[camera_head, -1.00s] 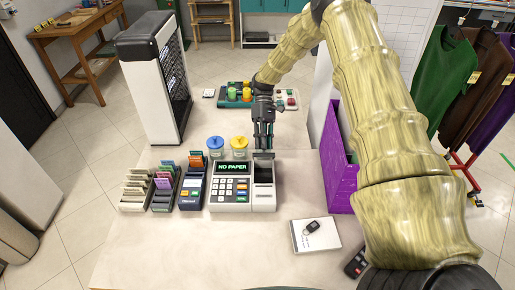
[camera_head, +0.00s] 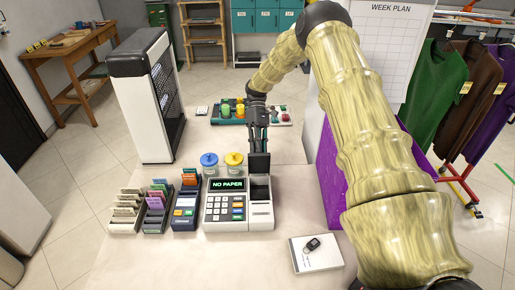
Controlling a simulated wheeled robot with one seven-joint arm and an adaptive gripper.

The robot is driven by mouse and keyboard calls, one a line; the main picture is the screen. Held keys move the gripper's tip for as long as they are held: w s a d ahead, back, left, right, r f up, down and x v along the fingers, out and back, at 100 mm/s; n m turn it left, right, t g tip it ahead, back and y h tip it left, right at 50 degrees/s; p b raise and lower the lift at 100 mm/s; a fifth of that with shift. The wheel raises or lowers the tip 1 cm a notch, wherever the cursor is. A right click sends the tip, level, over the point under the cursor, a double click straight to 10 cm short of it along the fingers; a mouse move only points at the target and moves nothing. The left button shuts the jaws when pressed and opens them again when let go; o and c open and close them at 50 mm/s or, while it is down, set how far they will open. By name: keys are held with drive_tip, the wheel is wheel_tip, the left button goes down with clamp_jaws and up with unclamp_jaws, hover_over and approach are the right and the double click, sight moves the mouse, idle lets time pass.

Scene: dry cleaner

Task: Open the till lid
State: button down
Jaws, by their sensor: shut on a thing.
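The till (camera_head: 226,207) is a grey-white register on the counter. Its screen reads "NO PAPER" and its keys are white, blue and orange. The till lid (camera_head: 259,164) is a dark panel standing about upright at the back of the till's right section. The compartment (camera_head: 260,187) below it is uncovered and its dark inside shows. My gripper (camera_head: 259,150) points down from behind and is shut on the upper edge of the lid. The fingertips are small in this view, so the exact contact is hard to see.
Two jars with a blue lid (camera_head: 209,160) and a yellow lid (camera_head: 234,158) stand close behind the till. A card terminal (camera_head: 184,213) and card racks (camera_head: 126,213) are at its left. A purple box (camera_head: 333,190) stands at right. A white pad (camera_head: 316,254) with a key fob lies in front.

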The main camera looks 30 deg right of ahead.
drive_tip(key=shift+s+f, duration=0.25)
drive_tip(key=shift+f, duration=0.55)
drive_tip(key=c, duration=1.5)
unclamp_jaws()
drive_tip(key=shift+d, duration=0.15)
drive_tip(key=shift+o, duration=0.6)
drive_tip(key=shift+d+f, duration=0.1)
drive_tip(key=shift+f, duration=0.05)
drive_tip(key=shift+w+a, duration=0.3)
drive_tip(key=shift+w, duration=0.2)
drive_tip(key=shift+d+r, duration=0.2)
drive_tip(key=shift+d, duration=0.05)
drive_tip(key=shift+s, duration=0.1)
drive_tip(key=v, duration=1.2)
drive_tip(key=shift+a, duration=0.1)
